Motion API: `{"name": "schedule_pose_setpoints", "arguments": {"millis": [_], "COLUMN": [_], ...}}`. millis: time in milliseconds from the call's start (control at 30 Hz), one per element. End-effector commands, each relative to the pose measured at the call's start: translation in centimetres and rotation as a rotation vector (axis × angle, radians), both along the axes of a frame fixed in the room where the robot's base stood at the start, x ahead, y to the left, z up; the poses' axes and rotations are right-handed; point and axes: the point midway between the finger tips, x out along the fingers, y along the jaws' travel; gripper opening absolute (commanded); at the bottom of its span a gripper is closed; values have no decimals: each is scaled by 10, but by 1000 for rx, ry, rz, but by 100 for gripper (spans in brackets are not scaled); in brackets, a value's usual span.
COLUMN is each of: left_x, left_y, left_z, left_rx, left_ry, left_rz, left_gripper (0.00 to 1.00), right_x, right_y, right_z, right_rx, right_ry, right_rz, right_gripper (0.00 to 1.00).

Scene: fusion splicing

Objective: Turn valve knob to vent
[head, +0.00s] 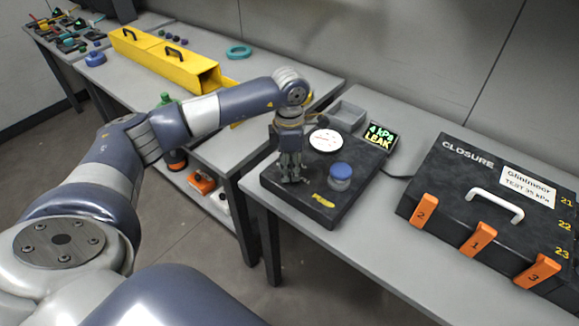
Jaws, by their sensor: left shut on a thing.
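A black test block (338,208) lies on the grey table. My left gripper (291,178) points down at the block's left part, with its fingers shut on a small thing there. That thing is mostly hidden by the fingers; it appears to be the valve knob. A round white gauge (326,141) sits on the block behind the gripper, and a blue-capped clear jar or knob (340,173) stands to the right. A yellow mark (323,200) lies near the front edge. A small display (380,136) behind the block reads "4 kPa LEAK". My right gripper is out of view.
A black closure case (465,170) with orange latches (478,238) and a white handle stands at the right. A grey open tray (347,116) sits behind the block. A yellow trough (165,62) and a teal ring (239,51) are on the back-left table. Clear tabletop separates block and case.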

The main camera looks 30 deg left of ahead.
Motion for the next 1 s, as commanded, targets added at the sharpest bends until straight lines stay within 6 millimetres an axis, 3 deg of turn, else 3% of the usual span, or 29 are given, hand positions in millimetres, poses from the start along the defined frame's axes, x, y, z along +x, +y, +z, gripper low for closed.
{"name": "schedule_pose_setpoints", "arguments": {"millis": [367, 400, 467, 833, 1000], "left_x": [1, 1, 1, 1, 1], "left_y": [1, 1, 1, 0, 0], "left_z": [1, 1, 1, 3, 24], "left_rx": [1, 1, 1, 0, 0], "left_ry": [-2, -2, -2, -1, -6], "left_rz": [7, 7, 6, 4, 4], "left_gripper": [2, 35, 48, 48, 48], "right_x": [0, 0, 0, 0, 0], "right_y": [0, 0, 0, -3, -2], "right_z": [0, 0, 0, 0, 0], "right_rx": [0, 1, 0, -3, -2], "right_ry": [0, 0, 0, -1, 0], "right_rz": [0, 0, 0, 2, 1], "right_gripper": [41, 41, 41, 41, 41]}}
